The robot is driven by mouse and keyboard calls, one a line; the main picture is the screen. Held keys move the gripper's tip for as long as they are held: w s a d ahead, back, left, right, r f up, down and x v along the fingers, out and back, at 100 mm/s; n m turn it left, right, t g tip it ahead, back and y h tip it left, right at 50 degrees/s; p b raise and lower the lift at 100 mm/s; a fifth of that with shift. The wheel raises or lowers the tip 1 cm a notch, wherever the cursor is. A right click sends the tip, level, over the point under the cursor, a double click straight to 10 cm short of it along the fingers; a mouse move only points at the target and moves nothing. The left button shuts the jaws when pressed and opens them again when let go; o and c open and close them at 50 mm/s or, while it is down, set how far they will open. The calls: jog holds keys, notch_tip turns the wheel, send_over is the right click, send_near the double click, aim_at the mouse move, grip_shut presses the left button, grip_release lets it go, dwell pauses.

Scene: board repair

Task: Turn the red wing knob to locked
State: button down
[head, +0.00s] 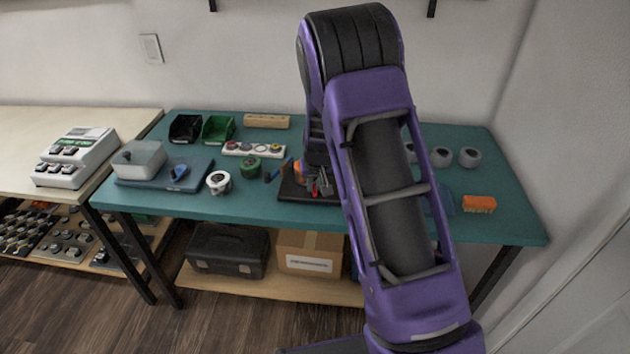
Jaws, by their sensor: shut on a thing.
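The red wing knob (314,188) shows as a small patch of red on a dark board (291,190) on the teal bench. My gripper (321,184) is down at the board, partly hidden behind my purple arm. Its small grey fingers are shut on the red wing knob, as far as this small view shows. The knob's angle and any lock marking are too small to read. The right part of the board is hidden by my arm.
A power strip (254,149) and bins (218,129) stand behind. An orange sponge (479,204) and white cups (469,157) are at right.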

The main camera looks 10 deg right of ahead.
jog(key=shift+a+m+h+p, duration=0.1)
jog(key=shift+m+h+p, duration=0.5)
jog(key=shift+m+p, duration=0.65)
jog(key=shift+m, duration=0.45)
jog(key=c, duration=0.8)
grip_release()
jog(key=shift+c, duration=0.2)
jog(key=p+v, duration=0.1)
jog(key=v, duration=1.6)
jog(key=shift+w+r+p, duration=0.15)
jog(key=shift+r+p, duration=0.15)
jog(key=shift+p, duration=0.05)
